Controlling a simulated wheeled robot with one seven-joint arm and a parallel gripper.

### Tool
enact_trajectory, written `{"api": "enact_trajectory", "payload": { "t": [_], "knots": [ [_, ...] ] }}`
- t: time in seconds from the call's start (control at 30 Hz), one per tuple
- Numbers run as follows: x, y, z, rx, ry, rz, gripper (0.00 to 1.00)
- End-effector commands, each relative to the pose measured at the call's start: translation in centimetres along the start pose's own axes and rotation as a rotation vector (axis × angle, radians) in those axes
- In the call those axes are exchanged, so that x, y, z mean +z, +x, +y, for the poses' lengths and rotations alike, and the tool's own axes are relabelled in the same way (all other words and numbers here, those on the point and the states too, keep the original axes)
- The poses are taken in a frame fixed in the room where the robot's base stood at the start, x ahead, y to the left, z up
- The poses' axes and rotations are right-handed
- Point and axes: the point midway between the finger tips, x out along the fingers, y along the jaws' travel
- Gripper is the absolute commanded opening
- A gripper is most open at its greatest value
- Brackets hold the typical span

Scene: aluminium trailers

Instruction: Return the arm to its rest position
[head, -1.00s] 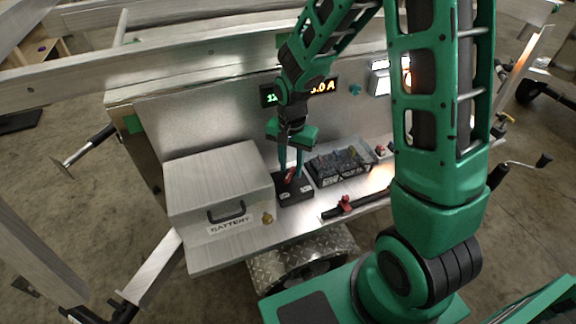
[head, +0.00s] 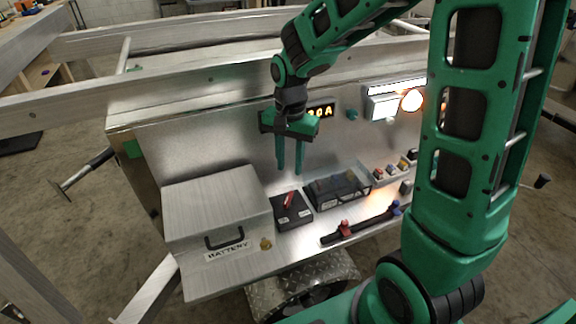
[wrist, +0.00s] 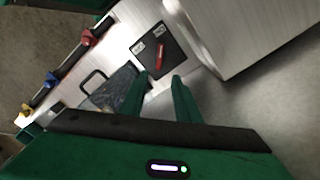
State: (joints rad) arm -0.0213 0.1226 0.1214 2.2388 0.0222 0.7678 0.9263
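My gripper (head: 289,170) is green and hangs above the shelf, fingers pointing down and apart with nothing between them. In the wrist view my gripper (wrist: 162,82) also shows open and empty. Below it is a black switch box (head: 292,212) with a red lever (head: 288,200); the fingers are clear of it. The switch box also shows in the wrist view (wrist: 148,42), with its red lever (wrist: 159,55). My arm reaches over from the right, its upper link covering part of the panel.
A metal battery box (head: 215,205) stands left of the switch. A dark wire-frame tray (head: 340,190) and a black bar with red and blue knobs (head: 362,224) lie to the right. A back panel with a lit display (head: 320,111) and lamp (head: 411,100) rises behind. Trailer rails (head: 200,75) cross behind.

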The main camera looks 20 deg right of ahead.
Motion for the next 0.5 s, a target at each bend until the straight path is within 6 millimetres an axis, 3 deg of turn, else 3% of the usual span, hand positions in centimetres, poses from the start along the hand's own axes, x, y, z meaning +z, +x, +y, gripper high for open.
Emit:
{"api": "enact_trajectory", "payload": {
  "t": [0.37, 0.5],
  "knots": [
    [-0.1, -0.1, 0.3, 0.001, -0.001, 0.002, 0.30],
    [-0.8, -1.3, 2.8, 0.007, -0.016, 0.016, 0.30]
  ]
}}
